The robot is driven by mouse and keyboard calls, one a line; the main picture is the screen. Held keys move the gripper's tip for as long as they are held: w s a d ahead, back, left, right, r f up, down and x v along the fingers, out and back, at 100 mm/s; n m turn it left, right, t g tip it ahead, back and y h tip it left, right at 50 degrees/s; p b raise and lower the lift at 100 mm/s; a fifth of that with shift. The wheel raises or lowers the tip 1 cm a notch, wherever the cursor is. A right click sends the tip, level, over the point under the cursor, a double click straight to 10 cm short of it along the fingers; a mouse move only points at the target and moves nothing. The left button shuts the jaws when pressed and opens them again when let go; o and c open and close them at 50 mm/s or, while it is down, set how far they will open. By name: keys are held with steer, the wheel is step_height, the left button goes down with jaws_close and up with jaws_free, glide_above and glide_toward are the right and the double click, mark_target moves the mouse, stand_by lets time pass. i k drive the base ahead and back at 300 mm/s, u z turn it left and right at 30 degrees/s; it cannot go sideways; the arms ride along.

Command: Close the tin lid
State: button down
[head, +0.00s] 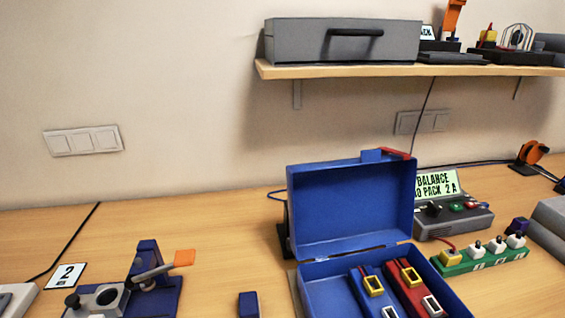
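A blue tin (318,283) stands on the table at the lower middle right of the head view. Its lid (350,212) is open and stands nearly upright at the back, hinged to the tin. A red and blue latch piece (385,154) sits on the lid's top edge. Inside the tin lie a blue pack (366,284) and a red pack (408,287), each with yellow and white parts. The tin's front is cut off by the picture's lower edge. My gripper is not in view.
A device with a green display (437,186) and a green power strip (480,257) stand right of the tin. A blue fixture with an orange-tipped lever (150,270) and a small blue block (249,304) are at left. A shelf (400,70) hangs above. Table between fixture and tin is mostly clear.

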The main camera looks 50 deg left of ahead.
mark_target(337, 207)
steer(key=u, duration=1.65)
steer(key=k, duration=0.45)
steer(key=z, duration=0.05)
steer(key=i, duration=0.3)
steer(key=u, duration=0.3)
